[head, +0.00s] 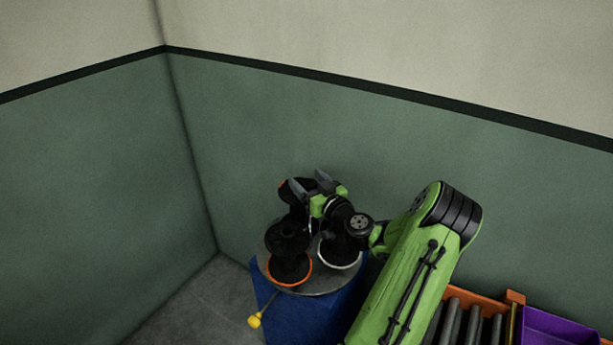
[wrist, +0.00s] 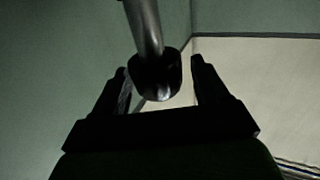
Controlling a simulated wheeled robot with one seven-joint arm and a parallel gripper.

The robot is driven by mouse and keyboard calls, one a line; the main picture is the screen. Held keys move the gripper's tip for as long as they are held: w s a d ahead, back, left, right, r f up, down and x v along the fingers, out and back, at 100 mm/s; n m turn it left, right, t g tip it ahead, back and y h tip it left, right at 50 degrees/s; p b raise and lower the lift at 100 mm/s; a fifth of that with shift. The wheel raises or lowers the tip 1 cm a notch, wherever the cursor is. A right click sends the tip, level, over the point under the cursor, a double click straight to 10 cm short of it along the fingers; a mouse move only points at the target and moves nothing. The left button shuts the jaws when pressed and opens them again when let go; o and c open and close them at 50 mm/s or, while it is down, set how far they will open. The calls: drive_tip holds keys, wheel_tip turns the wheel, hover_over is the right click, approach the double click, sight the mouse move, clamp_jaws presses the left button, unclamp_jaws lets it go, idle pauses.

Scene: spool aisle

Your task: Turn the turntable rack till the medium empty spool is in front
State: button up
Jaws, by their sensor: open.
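The turntable rack has a round grey plate (head: 318,284) on a blue base (head: 312,318). On it stand dark spools: one with an orange rim (head: 290,271) at front left, one with a pale rim (head: 340,255) to its right. More dark and orange parts show behind, partly covered by my gripper. I cannot tell which spool is the medium empty one. A yellow knob (head: 255,320) sticks out at the rack's lower left. My gripper (head: 310,182) is open above the rack's back. In the wrist view a grey rod with a dark rounded end (wrist: 156,74) lies between the open fingers (wrist: 162,88); contact is unclear.
Green and cream walls (head: 300,130) meet in a corner behind the rack. Bare grey floor (head: 185,305) lies at left. An orange-edged roller rack (head: 470,318) and a purple bin (head: 555,328) stand at lower right, beyond my arm.

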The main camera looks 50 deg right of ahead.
drive_tip(key=shift+w+d, duration=0.25)
drive_tip(key=shift+w, duration=0.45)
clamp_jaws()
drive_tip(key=shift+f+n+y+b, duration=0.1)
drive_tip(key=shift+n+y+b, duration=0.3)
drive_tip(key=shift+y+b, duration=0.3)
drive_tip(key=shift+a+n+t+y+b, duration=0.15)
drive_tip(key=shift+n+t+y+b, duration=0.15)
drive_tip(key=shift+n+y+b, duration=0.1)
unclamp_jaws()
drive_tip(key=shift+s, duration=0.1)
